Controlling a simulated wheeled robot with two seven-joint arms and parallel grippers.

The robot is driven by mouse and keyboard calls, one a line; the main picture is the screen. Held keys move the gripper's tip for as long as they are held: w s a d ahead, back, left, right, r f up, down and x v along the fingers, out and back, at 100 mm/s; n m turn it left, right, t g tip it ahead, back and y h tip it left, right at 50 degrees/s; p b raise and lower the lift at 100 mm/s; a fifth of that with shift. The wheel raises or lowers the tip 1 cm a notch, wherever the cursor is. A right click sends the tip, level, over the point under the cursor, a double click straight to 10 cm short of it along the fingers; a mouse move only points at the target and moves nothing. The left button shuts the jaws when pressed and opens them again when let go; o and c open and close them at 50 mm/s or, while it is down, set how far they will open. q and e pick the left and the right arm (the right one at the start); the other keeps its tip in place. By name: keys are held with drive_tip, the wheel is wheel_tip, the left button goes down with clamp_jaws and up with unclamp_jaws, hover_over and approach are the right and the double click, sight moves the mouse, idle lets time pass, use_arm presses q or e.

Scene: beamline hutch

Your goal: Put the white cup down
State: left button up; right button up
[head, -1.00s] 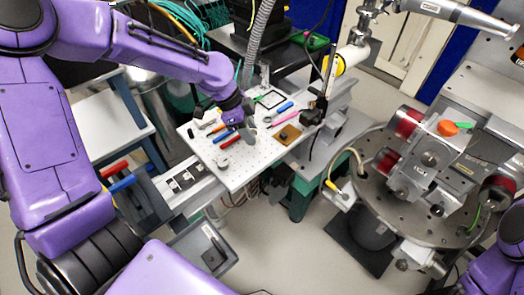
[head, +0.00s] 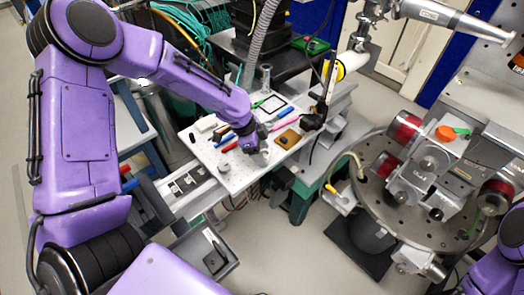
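My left gripper (head: 257,142) is low over the white perforated board (head: 237,182), pointing down, near its middle. It is small and dark here; I cannot tell whether its fingers are open or shut, or whether they hold anything. I cannot clearly make out a white cup; one in the gripper would be largely hidden. A small pale grey round piece (head: 224,167) stands on the board's front left part, apart from the gripper. My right gripper is out of view; only a bit of that arm shows at the lower right.
Near the gripper lie a red marker (head: 229,147), a blue marker (head: 278,111), a pink pen (head: 286,119) and a brown block (head: 287,138). A dark upright post (head: 325,95) stands at the board's right. A round metal stage (head: 375,200) is further right. The board's front corner is clear.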

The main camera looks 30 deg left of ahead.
use_arm(q)
drive_tip(key=v, duration=1.2)
drive_tip(key=shift+r, duration=0.15)
